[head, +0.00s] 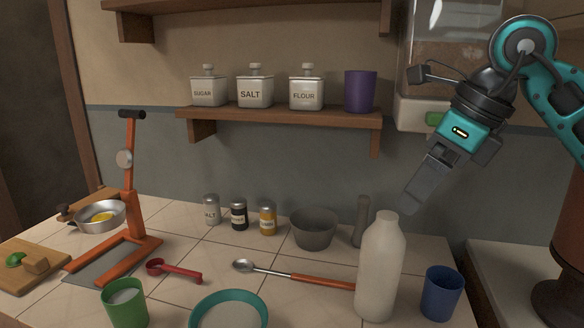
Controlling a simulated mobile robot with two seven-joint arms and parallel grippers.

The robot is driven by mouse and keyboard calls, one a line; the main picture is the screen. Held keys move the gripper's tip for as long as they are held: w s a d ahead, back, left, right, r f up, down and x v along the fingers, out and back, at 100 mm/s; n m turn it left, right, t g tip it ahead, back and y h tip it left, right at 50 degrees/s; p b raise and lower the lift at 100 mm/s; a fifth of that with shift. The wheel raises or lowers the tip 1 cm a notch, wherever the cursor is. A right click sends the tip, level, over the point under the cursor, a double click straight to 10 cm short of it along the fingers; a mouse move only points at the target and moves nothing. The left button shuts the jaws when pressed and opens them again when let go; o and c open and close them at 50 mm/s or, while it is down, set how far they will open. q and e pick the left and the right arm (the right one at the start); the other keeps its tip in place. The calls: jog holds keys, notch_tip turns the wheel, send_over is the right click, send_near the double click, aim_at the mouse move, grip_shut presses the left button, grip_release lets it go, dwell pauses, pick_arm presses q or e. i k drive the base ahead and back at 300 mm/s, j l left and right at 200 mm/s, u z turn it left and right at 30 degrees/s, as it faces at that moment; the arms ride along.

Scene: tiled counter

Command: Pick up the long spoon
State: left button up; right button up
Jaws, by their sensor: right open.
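The long spoon (292,277) lies flat on the tiled counter in the head view. Its metal bowl points left and its orange handle runs right until the white bottle hides its end. My right gripper (409,207) is in the air above and behind the bottle, to the upper right of the spoon, apart from it. Its fingers point down and left, it is open, and nothing shows between them. My left gripper is out of view.
The white bottle (381,270) stands in front of the handle's end, with a blue cup (441,293) to its right. A grey mortar (313,229) and upright pestle (361,222) stand behind the spoon. A red measuring spoon (176,270) and teal-rimmed bowl (264,301) are nearby.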

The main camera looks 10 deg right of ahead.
aim_at(243, 265)
jog(key=k, duration=1)
